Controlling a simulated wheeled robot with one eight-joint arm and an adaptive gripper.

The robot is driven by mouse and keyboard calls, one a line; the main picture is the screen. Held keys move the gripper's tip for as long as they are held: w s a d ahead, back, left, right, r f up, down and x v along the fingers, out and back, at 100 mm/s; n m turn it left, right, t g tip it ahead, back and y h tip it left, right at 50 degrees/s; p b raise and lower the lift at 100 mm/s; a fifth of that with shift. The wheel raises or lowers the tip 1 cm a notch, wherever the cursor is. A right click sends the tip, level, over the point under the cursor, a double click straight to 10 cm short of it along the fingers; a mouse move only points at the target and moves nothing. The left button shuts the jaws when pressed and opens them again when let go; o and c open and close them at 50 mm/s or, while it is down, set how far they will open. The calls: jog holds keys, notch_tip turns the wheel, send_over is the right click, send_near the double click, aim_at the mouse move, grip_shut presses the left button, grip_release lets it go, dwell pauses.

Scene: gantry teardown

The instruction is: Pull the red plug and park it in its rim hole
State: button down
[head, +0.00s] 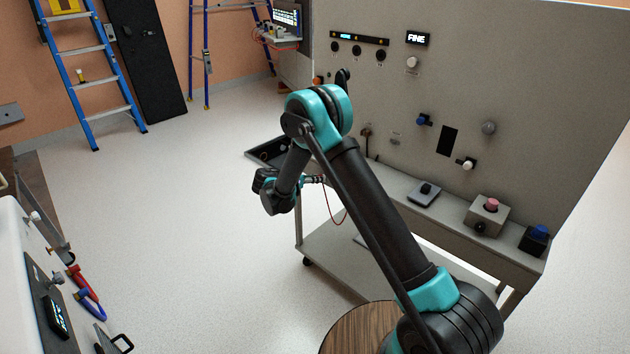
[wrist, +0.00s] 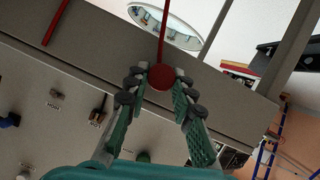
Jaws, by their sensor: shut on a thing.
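The red plug (wrist: 160,77) shows in the wrist view as a round red end between the fingertips of my gripper (wrist: 159,70). My gripper is shut on it from both sides. A red cable (wrist: 163,35) runs up from it in the wrist view. In the head view my gripper (head: 314,180) is in front of the grey bench, and a thin red cable (head: 338,219) hangs below it. The plug itself is too small to make out there. I cannot identify the rim hole in either view.
A grey panel (head: 510,75) with knobs stands behind the bench (head: 385,183). A dark tray (head: 258,156) is at the bench's left end. A grey box with a pink button (head: 490,204) and a blue-topped box (head: 536,238) sit on the right.

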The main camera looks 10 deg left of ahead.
jog(key=shift+w+d, duration=0.1)
dwell(0.3)
jog(key=shift+w+d, duration=0.3)
jog(key=shift+w, duration=0.1)
jog(key=c, duration=1.2)
grip_release()
